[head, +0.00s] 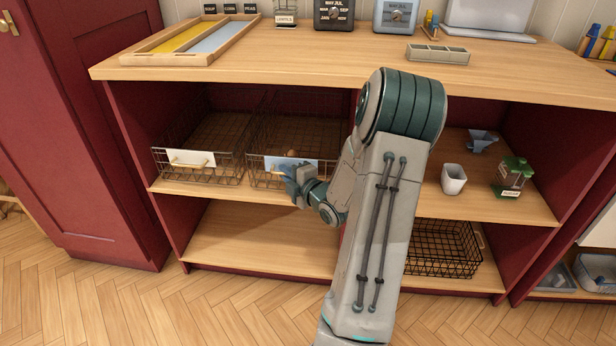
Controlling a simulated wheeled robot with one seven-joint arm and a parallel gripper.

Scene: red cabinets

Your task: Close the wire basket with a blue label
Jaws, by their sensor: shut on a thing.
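Two wire baskets stand side by side on the upper left shelf of the red cabinet. The basket with a blue label (255,180) is the right one of the two; its pale blue label (276,163) is on its front, partly covered by my gripper. My gripper (287,177) is at the front of this basket, at its label and handle, and is shut on what seems to be the handle. The fingertips are small and partly hidden by the wrist. The basket's right side is hidden behind my arm.
A wire basket with a white label (195,176) sits directly left. A black wire basket (443,249) is below. The lower left shelf (250,238) is bare.

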